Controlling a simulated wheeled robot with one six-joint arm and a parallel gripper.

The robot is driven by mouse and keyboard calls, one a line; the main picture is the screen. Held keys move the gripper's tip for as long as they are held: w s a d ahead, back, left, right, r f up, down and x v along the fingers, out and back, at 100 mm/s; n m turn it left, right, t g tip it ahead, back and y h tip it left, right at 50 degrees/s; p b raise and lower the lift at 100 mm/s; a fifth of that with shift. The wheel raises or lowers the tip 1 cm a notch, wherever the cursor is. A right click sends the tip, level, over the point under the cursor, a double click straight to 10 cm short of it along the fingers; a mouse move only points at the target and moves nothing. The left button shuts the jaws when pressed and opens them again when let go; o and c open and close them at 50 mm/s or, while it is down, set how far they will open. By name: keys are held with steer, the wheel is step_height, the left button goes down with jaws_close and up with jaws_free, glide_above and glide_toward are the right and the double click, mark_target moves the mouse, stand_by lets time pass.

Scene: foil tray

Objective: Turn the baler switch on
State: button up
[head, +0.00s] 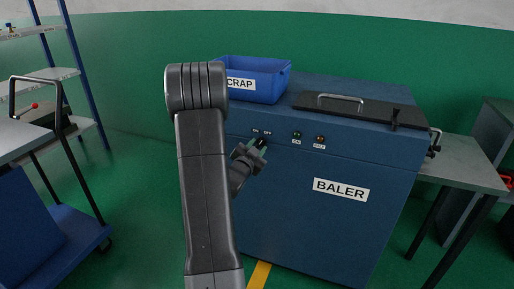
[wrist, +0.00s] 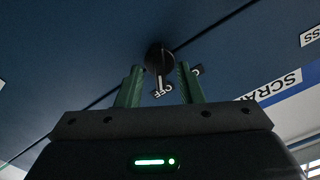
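The blue baler (head: 300,215) stands ahead, with its name on the front. Its switch is a round black knob (wrist: 158,54) in the wrist view, with a pale pointer mark directed toward the OFF label (wrist: 163,91). The second label (wrist: 196,70) is partly hidden by a finger. My gripper (wrist: 160,72) is open, its two green fingers apart on either side of the knob's lower part as pictured; I cannot tell whether they touch it. In the head view my gripper (head: 252,152) is at the upper front of the baler, just below the ON and OFF labels.
Two small lamps, green (head: 297,134) and amber (head: 320,139), sit right of the switch. A blue SCRAP bin (head: 262,88) and a dark lid with a handle (head: 350,108) are on top. A grey table (head: 463,165) stands right, a blue cart (head: 50,215) left.

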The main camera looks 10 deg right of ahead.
steer(key=shift+w+d, duration=0.15)
steer(key=shift+w, duration=0.05)
jaws_close()
